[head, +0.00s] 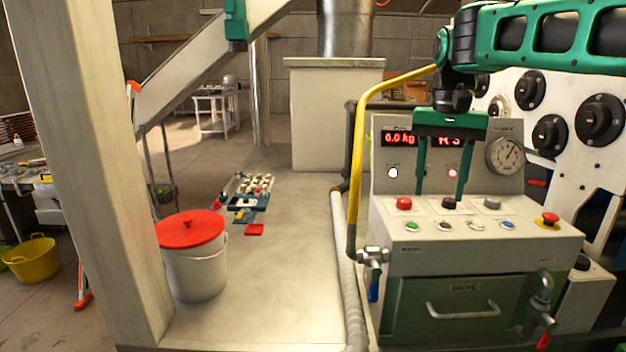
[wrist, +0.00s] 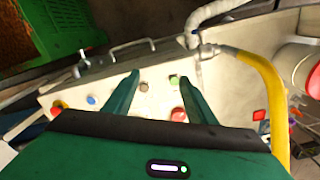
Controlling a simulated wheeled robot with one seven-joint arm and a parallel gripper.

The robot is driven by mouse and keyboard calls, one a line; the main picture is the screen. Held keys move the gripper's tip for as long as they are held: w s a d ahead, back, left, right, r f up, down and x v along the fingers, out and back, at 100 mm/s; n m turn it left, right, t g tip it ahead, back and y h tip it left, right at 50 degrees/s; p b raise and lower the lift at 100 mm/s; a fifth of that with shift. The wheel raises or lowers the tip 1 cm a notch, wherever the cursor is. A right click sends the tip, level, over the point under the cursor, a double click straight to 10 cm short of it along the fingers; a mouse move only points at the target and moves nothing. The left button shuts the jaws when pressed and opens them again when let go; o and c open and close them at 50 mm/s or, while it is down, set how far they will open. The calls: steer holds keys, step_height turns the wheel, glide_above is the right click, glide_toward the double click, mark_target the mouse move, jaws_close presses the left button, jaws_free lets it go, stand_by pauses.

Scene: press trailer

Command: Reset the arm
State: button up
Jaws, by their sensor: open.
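My gripper (head: 439,190) is green, points down and is open and empty. In the head view its two fingers hang in front of the upright display panel of the press console (head: 478,236), over its row of buttons. The right fingertip is close to the black button (head: 451,203); I cannot tell whether it touches. The left fingertip is just right of the red button (head: 403,204). In the wrist view the gripper (wrist: 160,85) spreads above the console top, with a green button (wrist: 174,81) and a red button (wrist: 179,114) near one finger.
A yellow pipe (head: 356,160) rises close to the left of my gripper. A gauge (head: 505,154) and a red emergency knob (head: 547,220) are on the console's right. A white bucket with a red lid (head: 190,231) stands on the floor at left.

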steer(key=s+d+f+m, duration=0.1)
steer(key=s+d+f, duration=0.3)
steer(key=s+d, duration=0.3)
steer(key=s+d+f, duration=0.5)
steer(key=s+d, duration=0.1)
steer(key=s, duration=0.2)
steer(key=s+d+f, duration=0.2)
steer(key=s+f, duration=0.9)
steer(key=s, duration=0.4)
steer(key=shift+s+d+f+m, duration=0.2)
steer(key=shift+s+d+m, duration=0.1)
steer(key=shift+s+d, duration=0.1)
steer(key=shift+w+f, duration=0.2)
steer(key=shift+w, duration=0.45)
steer(key=shift+c, duration=0.6)
